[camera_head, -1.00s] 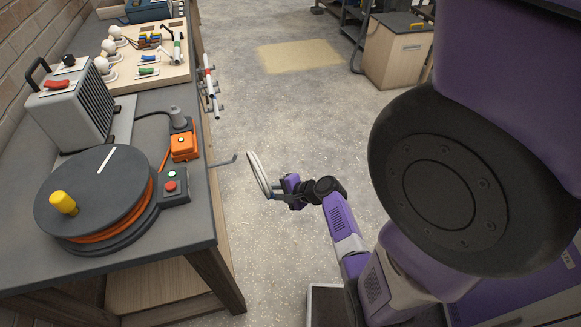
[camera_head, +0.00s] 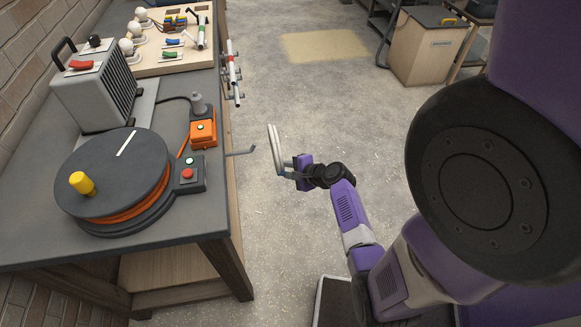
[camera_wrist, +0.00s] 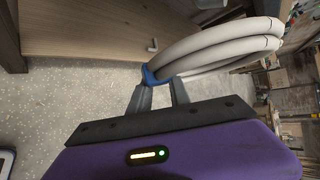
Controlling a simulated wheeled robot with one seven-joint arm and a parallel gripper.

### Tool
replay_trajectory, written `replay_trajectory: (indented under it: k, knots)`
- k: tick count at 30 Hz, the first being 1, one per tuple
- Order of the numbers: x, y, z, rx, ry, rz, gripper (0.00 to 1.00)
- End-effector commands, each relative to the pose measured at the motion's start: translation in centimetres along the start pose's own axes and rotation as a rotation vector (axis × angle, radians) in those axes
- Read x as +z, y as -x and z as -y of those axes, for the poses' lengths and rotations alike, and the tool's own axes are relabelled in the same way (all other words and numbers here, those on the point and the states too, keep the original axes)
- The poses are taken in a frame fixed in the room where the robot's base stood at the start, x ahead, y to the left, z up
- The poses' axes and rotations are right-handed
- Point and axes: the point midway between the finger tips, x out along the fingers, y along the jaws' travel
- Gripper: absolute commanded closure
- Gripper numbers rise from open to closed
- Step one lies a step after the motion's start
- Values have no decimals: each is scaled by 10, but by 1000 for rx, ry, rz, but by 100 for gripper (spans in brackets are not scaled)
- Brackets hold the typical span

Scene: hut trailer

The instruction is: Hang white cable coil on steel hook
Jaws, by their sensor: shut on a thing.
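The white cable coil (camera_head: 275,148) stands upright in the air to the right of the workbench. My gripper (camera_head: 291,173) is shut on the coil's lower edge. In the wrist view, the fingers of my gripper (camera_wrist: 160,95) hold the white cable coil (camera_wrist: 215,48) at its blue tie (camera_wrist: 155,76). The steel hook (camera_head: 240,151) sticks out from the bench's right side, a little left of the coil and apart from it. A small grey hook end (camera_wrist: 152,45) shows against the wooden bench side in the wrist view.
The workbench (camera_head: 180,246) fills the left, with an orange cable reel (camera_head: 110,175), a grey heater-like box (camera_head: 97,92) and a switch box (camera_head: 189,174). Red and white rods (camera_head: 232,72) hang on its side farther back.

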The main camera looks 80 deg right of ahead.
Motion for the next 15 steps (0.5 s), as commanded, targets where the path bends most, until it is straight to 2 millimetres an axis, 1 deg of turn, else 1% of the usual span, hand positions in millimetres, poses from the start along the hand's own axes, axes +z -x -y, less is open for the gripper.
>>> replay_trajectory:
  k: [15]
  knots:
    - [32, -19, 1, -2, 1, 0, 100]
